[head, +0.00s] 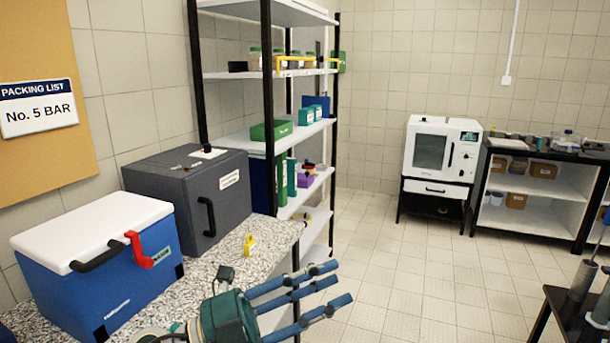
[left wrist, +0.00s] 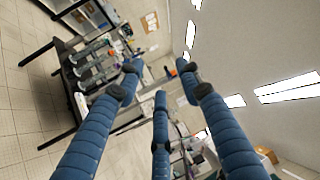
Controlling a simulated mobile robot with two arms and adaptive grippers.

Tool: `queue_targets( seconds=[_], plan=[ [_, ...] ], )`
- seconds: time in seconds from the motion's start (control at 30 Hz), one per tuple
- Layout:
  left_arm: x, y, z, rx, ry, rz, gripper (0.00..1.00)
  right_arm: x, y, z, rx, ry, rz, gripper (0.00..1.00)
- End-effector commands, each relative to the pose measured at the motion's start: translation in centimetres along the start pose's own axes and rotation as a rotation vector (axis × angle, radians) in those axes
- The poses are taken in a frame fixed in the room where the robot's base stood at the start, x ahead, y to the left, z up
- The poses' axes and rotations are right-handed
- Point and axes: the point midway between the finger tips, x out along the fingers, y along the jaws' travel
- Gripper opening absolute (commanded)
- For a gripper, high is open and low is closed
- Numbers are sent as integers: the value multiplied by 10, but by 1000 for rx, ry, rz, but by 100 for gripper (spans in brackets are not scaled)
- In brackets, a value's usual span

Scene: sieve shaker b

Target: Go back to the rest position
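My left gripper (head: 338,284) is at the bottom middle of the head view, in front of the speckled counter (head: 268,236). Its blue fingers point right and stand apart, with nothing between them. The left wrist view shows the same open, empty gripper (left wrist: 160,88), its three fingers spread against a tilted view of the room. My right gripper is not in view.
A blue cooler box (head: 105,280) and a dark grey box (head: 203,190) stand on the counter at left, near a small yellow object (head: 250,244). A shelf rack (head: 268,110) stands behind. A dark table (head: 560,305) is at lower right. The tiled floor between is clear.

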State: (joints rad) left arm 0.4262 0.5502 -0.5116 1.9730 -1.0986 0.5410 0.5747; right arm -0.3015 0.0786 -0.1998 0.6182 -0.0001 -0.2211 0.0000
Motion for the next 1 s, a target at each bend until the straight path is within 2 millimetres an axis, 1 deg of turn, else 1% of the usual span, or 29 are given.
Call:
queue_targets(
  seconds=[0.03, 0.07, 0.1, 0.17, 0.2, 0.23, 0.27, 0.3, 0.33, 0.37, 0.4, 0.47, 0.5, 0.57, 0.6, 0.67, 0.7, 0.77, 0.8, 0.87, 0.9, 0.97, 1.0],
  plan=[
    [-5, -15, 9, -67, -81, -111, 37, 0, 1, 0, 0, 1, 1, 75],
    [-10, -25, 18, -107, -136, -176, 37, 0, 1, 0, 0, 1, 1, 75],
    [-21, -34, 32, -162, -218, -254, 37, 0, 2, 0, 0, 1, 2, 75],
    [-42, -41, 56, -250, -352, -356, 37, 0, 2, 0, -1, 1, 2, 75],
    [-60, -39, 72, -313, -447, -412, 37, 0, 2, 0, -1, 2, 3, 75],
    [-75, -36, 84, -361, -521, -448, 37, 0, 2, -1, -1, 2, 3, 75],
    [-91, -29, 95, -411, -597, -478, 37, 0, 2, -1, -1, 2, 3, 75],
    [-114, -16, 108, -480, -702, -509, 37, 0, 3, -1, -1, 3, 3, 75],
    [-131, -4, 116, -533, -781, -527, 37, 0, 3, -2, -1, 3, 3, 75],
    [-149, 10, 123, -585, -859, -537, 37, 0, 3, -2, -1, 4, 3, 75],
    [-171, 31, 129, -652, -957, -542, 37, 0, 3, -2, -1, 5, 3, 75],
    [-203, 64, 131, -749, -1098, -535, 37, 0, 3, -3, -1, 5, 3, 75],
    [-223, 88, 129, -814, -1187, -521, 37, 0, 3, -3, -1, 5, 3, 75],
    [-251, 123, 119, -909, -1313, -486, 37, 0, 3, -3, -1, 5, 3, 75],
    [-268, 147, 109, -972, -1392, -456, 37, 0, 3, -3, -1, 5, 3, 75],
    [-292, 181, 90, -1063, -1503, -399, 37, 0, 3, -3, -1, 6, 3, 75],
    [-305, 201, 75, -1120, -1569, -357, 37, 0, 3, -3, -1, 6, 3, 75],
    [-322, 228, 51, -1196, -1652, -293, 37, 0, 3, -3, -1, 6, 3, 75],
    [-331, 242, 36, -1242, -1700, -251, 37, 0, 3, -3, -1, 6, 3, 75],
    [-342, 260, 13, -1302, -1758, -189, 37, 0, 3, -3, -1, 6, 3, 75],
    [-348, 271, -1, -1339, -1791, -151, 37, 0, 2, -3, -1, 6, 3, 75],
    [-357, 284, -22, -1388, -1835, -94, 37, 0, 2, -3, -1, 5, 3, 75],
    [-361, 291, -36, -1420, -1860, -56, 37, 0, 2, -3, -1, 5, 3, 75]
  ],
)
